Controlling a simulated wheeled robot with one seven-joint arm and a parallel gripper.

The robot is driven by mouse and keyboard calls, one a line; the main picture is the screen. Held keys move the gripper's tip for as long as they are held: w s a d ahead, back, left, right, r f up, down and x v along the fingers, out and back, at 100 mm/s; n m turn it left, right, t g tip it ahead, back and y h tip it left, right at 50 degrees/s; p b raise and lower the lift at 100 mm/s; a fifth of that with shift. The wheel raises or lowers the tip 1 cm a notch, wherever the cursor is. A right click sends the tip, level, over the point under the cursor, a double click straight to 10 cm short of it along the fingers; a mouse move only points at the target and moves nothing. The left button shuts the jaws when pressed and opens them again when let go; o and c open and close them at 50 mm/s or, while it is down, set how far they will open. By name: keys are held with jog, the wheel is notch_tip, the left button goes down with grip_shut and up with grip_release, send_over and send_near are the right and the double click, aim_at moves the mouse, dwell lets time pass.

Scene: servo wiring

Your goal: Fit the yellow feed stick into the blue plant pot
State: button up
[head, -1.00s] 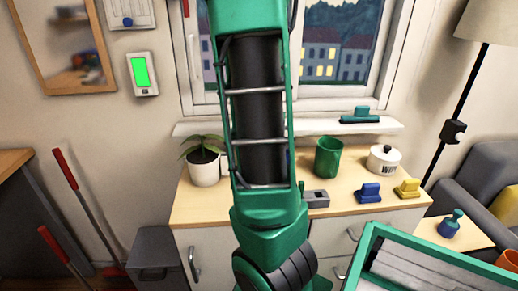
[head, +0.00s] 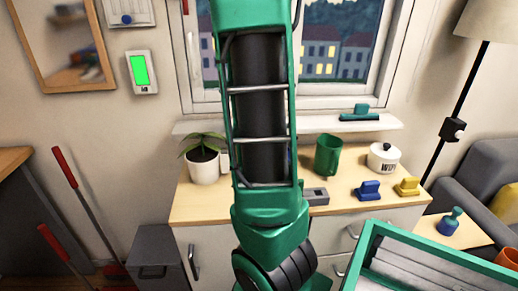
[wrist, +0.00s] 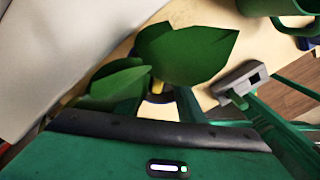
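In the wrist view, a small yellow piece (wrist: 157,86) shows below a large green leaf; I cannot tell if it is the feed stick. Under it is a pale patch with a dark blue edge (wrist: 157,99), mostly hidden, perhaps part of the blue plant pot. No blue plant pot shows clearly in the head view, where my arm covers the middle of the cabinet top. The green body of my gripper (wrist: 165,150) fills the bottom of the wrist view. Its fingertips are not clear, so its opening and any held thing cannot be told.
On the cabinet top (head: 235,213) are a white pot with a plant (head: 203,166), a grey slotted block (head: 316,196), a green mug (head: 328,155), a white lidded jar (head: 383,158), and blue (head: 368,190) and yellow (head: 407,187) blocks. The front edge left of my arm is clear.

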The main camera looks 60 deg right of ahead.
jog(key=shift+r, duration=3.1)
jog(key=s+a+f+m, duration=0.1)
jog(key=s+a+m, duration=0.3)
jog(key=a+m, duration=0.7)
jog(key=s+a+f+m, duration=0.2)
jog(key=s+a+m, duration=0.2)
jog(key=a+m, duration=0.8)
jog(key=shift+a+f, duration=0.25)
jog(key=shift+a, duration=0.3)
jog(key=shift+c, duration=0.7)
jog(key=shift+c, duration=0.9)
jog(key=shift+w+f, duration=0.25)
jog(key=shift+w, duration=0.25)
